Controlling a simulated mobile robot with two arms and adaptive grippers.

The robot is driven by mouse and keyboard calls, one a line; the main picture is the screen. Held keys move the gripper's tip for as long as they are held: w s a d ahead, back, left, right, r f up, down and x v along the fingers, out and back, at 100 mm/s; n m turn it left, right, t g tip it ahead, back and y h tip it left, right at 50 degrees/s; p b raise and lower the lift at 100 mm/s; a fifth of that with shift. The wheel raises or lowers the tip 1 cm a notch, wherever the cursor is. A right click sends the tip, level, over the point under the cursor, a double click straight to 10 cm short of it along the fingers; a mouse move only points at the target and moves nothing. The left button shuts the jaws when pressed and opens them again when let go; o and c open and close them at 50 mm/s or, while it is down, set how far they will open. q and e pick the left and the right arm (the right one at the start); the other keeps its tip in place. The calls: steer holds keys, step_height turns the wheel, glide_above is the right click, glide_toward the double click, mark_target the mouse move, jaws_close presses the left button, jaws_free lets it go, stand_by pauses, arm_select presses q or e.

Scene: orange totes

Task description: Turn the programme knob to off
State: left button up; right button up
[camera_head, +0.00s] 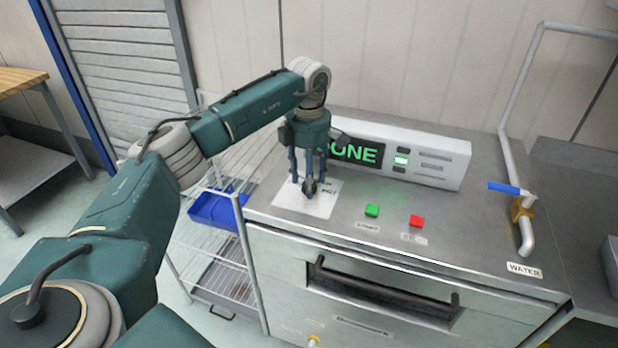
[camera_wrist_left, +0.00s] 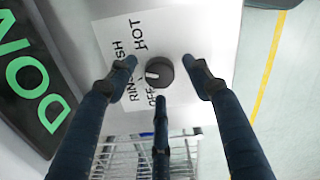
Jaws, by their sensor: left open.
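The programme knob (camera_wrist_left: 160,71) is a dark round dial on a white label plate (camera_head: 293,203) on top of the steel machine. In the left wrist view its white mark points left, towards the partly hidden "RIN" lettering. In the wrist view the fingers (camera_wrist_left: 158,76) sit left, right and below the knob, with visible gaps at left and right. My right gripper is not in view.
A display (camera_head: 360,154) with green "DONE" letters stands behind the plate. A green button (camera_head: 372,210) and a red button (camera_head: 416,221) are to the right. A blue-handled water valve (camera_head: 505,188) stands farther right. A wire rack with a blue tray (camera_head: 213,208) is left of the machine.

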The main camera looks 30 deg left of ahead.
arm_select(q)
steer(key=shift+f, duration=0.35)
steer(key=c, duration=1.2)
steer(key=shift+o, duration=0.2)
